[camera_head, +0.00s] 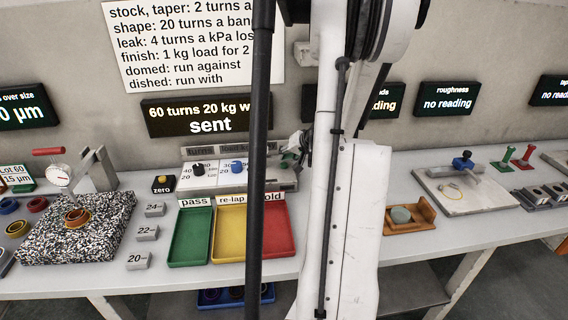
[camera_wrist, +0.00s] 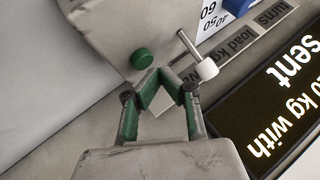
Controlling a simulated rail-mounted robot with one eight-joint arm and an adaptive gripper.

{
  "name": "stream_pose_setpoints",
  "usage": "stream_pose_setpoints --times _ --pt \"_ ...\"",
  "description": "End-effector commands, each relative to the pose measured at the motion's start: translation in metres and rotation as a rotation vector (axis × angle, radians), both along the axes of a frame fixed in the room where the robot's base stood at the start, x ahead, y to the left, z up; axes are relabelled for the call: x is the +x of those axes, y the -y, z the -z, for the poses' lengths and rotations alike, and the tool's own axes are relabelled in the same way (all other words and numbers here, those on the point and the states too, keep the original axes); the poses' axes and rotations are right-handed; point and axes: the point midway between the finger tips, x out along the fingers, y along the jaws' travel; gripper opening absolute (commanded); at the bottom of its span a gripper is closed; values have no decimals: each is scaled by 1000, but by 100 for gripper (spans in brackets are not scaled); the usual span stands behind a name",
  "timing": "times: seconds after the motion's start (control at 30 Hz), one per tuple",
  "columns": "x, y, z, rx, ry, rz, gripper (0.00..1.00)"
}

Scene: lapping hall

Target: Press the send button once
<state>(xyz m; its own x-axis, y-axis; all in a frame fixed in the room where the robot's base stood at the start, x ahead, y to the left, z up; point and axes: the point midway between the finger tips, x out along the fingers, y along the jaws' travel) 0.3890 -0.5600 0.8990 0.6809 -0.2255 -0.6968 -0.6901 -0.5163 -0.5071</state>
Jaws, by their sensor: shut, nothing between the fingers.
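A round green button (camera_wrist: 142,58), likely the send button, stands out from the grey panel (camera_wrist: 100,28) in the wrist view. No label on it is readable. My gripper (camera_wrist: 160,73) is shut and empty. Its green-padded fingertips meet just below and right of the button in the picture; I cannot tell whether they touch it. In the head view my arm hides much of this end of the control panel (camera_head: 228,186). The dark display (camera_head: 205,115) above the panel reads "60 turns 20 kg" and "sent"; it also shows in the wrist view (camera_wrist: 262,108).
A white-tipped lever (camera_wrist: 207,68) sticks out close to the right of my fingertips. Black (camera_head: 199,169) and blue (camera_head: 237,166) knobs are on the panel. Green (camera_head: 190,238), yellow (camera_head: 229,247) and red trays (camera_head: 280,240) lie in front of it.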

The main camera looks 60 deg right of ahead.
Motion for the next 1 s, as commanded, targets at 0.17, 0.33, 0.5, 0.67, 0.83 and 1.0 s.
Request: stream_pose_setpoints --times 0.17,0.33,0.5,0.67,0.83,1.0 --pt "0 0 -3 0 0 0 0" --pt "0 0 -2 0 0 0 0" --pt "0 0 -8 0 0 0 0" --pt "0 0 -22 0 0 0 0" --pt "0 0 -36 0 0 0 0" --pt "0 0 -50 0 0 0 0"
